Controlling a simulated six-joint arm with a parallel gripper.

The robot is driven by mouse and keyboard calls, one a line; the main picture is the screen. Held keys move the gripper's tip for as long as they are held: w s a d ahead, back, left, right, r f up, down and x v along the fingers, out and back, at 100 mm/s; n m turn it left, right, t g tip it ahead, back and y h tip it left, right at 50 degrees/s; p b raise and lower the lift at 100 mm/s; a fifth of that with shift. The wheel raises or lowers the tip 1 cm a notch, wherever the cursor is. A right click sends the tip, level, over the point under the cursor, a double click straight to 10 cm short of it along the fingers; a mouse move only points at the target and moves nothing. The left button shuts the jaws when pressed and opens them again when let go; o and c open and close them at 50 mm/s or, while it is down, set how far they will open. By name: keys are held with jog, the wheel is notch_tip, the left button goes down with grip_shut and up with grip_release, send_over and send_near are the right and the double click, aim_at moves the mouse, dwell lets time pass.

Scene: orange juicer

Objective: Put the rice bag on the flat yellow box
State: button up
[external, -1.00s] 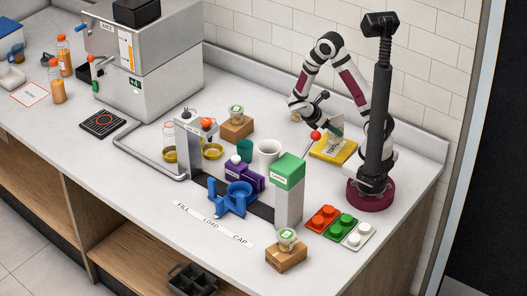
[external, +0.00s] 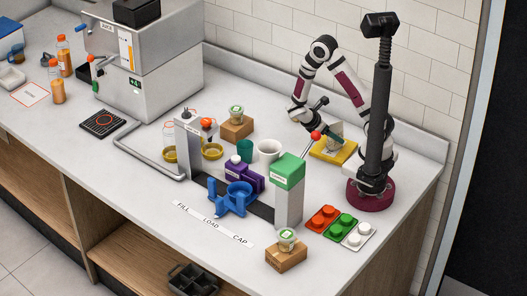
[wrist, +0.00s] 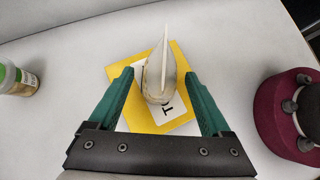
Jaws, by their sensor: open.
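The rice bag (wrist: 154,82), pale and standing up with a thin top edge, is on the flat yellow box (wrist: 150,119) in the wrist view. The yellow box also shows in the external view (external: 345,155), lying on the counter beside my arm's base, with a white label partly hidden by the bag. My gripper (wrist: 159,75) is open, with one green finger on each side of the bag. Gaps show between the fingertips and the bag.
A lidded cup (wrist: 16,79) stands left of the box in the wrist view.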

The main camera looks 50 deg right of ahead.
jog(key=v, duration=1.2)
jog(key=s+a+r+m+t+y, duration=0.1)
jog(key=s+a+r+m+y, duration=0.2)
jog(key=s+m, duration=0.4)
jog(key=s+a+r+m+t+y, duration=0.2)
jog(key=s+a+r+m+y, duration=0.2)
jog(key=s+m+y, duration=0.3)
jog(key=r+m, duration=0.1)
jog(key=m, duration=0.4)
jog(key=shift+s+a, duration=0.2)
jog(key=shift+a, duration=0.05)
